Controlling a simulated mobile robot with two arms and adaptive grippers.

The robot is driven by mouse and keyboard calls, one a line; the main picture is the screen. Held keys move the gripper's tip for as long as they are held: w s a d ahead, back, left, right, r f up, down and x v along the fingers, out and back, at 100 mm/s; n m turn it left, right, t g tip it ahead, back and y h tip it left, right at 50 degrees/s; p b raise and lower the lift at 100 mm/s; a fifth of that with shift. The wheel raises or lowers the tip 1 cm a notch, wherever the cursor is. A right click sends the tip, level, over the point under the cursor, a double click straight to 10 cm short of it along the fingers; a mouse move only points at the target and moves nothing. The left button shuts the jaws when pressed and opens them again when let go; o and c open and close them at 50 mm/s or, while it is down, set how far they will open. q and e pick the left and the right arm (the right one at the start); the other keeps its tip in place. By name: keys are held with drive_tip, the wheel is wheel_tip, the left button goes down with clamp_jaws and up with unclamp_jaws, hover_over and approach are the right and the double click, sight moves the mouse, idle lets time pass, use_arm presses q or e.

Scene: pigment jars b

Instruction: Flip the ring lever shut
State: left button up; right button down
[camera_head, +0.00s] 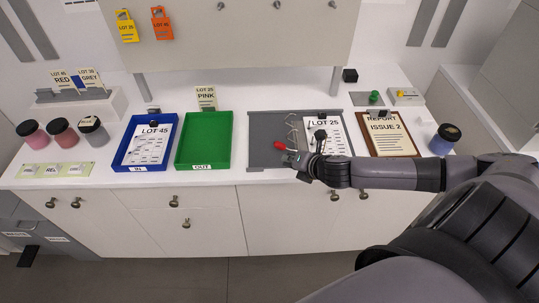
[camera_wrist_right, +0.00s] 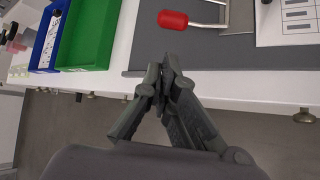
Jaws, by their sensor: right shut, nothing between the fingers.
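The ring lever has a red handle (camera_head: 280,145) at the front left of the metal ring mechanism (camera_head: 293,128) on a grey mat (camera_head: 265,127). In the right wrist view the red handle (camera_wrist_right: 172,19) lies at the top, joined to a bent metal rod (camera_wrist_right: 209,25). My right gripper (camera_head: 288,157) is shut and empty, just in front of the handle near the counter's front edge. In the wrist view the fingertips (camera_wrist_right: 167,60) meet below the handle, with a gap in the picture. My left gripper is not in view.
The LOT 25 sheet (camera_head: 333,139) lies right of the rings, partly behind my wrist. A green tray (camera_head: 207,166) and a blue tray (camera_head: 129,165) stand left.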

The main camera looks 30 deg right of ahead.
sight(273, 161)
drive_tip(key=shift+w+d+n+b, duration=0.1)
drive_tip(key=shift+w+n+b, duration=0.2)
drive_tip(key=shift+w+b, duration=0.05)
drive_tip(key=b+x, duration=0.5)
drive_tip(key=x, duration=0.3)
drive_tip(key=shift+b, duration=0.3)
drive_tip(key=shift+w+f+b, duration=0.2)
drive_tip(key=shift+w+b, duration=0.2)
drive_tip(key=shift+w, duration=0.05)
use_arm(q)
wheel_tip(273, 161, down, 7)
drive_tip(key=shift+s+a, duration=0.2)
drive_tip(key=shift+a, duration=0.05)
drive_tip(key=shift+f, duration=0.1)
use_arm(e)
drive_tip(key=shift+a, duration=0.25)
